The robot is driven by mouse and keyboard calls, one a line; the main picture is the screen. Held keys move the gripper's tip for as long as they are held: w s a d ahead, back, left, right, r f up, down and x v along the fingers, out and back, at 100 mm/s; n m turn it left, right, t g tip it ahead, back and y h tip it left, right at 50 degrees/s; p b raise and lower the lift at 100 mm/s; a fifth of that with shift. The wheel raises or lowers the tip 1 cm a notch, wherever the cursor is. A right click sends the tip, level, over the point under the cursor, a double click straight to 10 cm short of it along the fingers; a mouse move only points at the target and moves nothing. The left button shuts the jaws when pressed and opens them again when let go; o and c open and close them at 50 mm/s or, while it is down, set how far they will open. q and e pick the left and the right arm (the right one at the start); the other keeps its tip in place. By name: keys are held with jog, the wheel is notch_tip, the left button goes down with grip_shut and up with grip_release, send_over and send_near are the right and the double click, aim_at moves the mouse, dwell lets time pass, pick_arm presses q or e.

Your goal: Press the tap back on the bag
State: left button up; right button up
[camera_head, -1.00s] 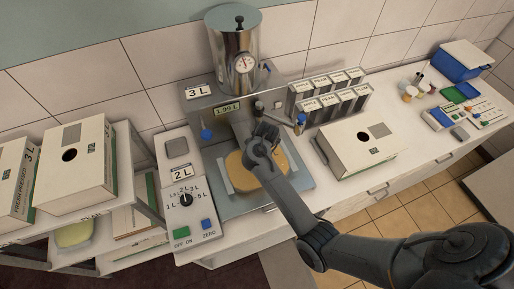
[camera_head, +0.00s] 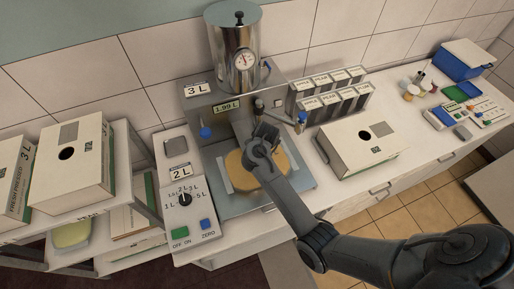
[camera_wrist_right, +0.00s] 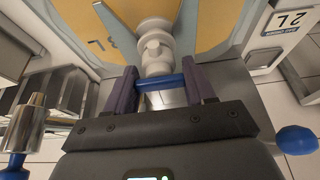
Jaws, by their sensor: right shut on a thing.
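The bag (camera_head: 295,178) is a clear pouch filled with orange-yellow juice, lying on the steel plate of the filling machine. It fills the top of the right wrist view (camera_wrist_right: 95,22). The tap (camera_wrist_right: 155,50) is white with a blue crossbar and stands at the bag's near end in that view. My right gripper (camera_wrist_right: 160,84) is shut on the tap, its two purple fingers at either end of the blue bar. In the head view my right gripper (camera_head: 268,132) is over the bag's far end and hides the tap. I cannot tell whether the tap is fully seated. My left gripper is not in view.
The filling machine (camera_head: 205,165) with a steel tank (camera_head: 235,55) stands behind the bag. A control panel (camera_head: 190,215) is to the left. A white carton (camera_head: 350,160) and labelled blocks (camera_head: 325,95) are to the right. Cartons (camera_head: 70,185) stand on a left shelf.

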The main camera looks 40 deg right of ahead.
jog(key=shift+s+p, duration=0.1)
jog(key=shift+p, duration=0.2)
dwell(0.4)
dwell(0.4)
jog(key=shift+f, duration=0.35)
dwell(0.4)
jog(key=shift+f, duration=0.1)
jog(key=shift+c, duration=0.3)
jog(key=o, duration=1.2)
jog(key=shift+c, duration=0.2)
